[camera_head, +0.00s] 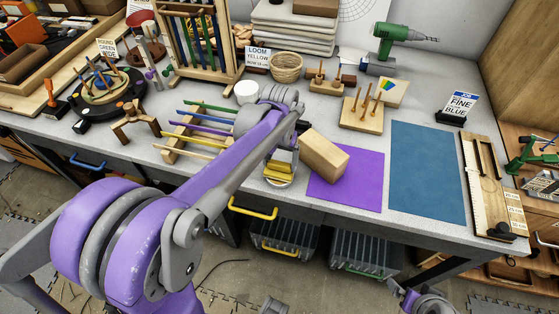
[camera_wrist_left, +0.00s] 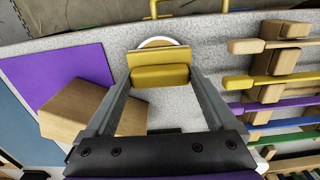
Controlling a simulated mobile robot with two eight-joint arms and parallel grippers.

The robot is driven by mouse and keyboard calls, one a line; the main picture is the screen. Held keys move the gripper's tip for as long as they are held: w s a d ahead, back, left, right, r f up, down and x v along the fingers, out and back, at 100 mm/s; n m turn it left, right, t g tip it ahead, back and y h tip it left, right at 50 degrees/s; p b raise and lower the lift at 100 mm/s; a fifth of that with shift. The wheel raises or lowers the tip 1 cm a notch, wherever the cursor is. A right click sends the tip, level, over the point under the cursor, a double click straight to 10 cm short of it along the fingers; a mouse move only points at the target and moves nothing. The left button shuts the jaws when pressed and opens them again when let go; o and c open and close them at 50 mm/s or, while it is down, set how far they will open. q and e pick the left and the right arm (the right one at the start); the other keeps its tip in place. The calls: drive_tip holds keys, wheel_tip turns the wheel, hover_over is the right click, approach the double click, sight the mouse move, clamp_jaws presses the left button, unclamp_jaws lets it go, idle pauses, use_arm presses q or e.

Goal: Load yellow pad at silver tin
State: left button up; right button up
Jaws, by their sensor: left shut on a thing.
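The yellow pad (camera_head: 281,168) is a small block between the fingers of my left gripper (camera_head: 282,160). In the left wrist view, the gripper (camera_wrist_left: 163,80) is shut on the yellow pad (camera_wrist_left: 161,76), one finger on each side. The silver tin (camera_head: 280,183) is round and stands near the front edge of the bench, at the pad. In the wrist view, only the far rim of the tin (camera_wrist_left: 156,42) shows behind the pad; the rest is hidden. I cannot tell whether the pad touches the tin.
A wooden block (camera_head: 325,155) lies close to the right of the tin, partly on a purple mat (camera_head: 350,185). A blue mat (camera_head: 425,165) lies farther right. A wooden rack with coloured sticks (camera_head: 185,145) stands to the left. The bench's front edge is close.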

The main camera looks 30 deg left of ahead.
sight(280, 163)
use_arm(q)
drive_tip(key=shift+r+p, duration=1.7)
drive_tip(key=shift+r, duration=1.45)
use_arm(e)
drive_tip(key=r, duration=0.2)
drive_tip(key=w+r, duration=0.1)
drive_tip(key=r, duration=0.1)
drive_tip(key=shift+w+r, duration=0.2)
drive_tip(key=shift+r, duration=0.1)
use_arm(q)
drive_tip(key=shift+f, duration=0.1)
use_arm(e)
drive_tip(key=shift+s, duration=0.1)
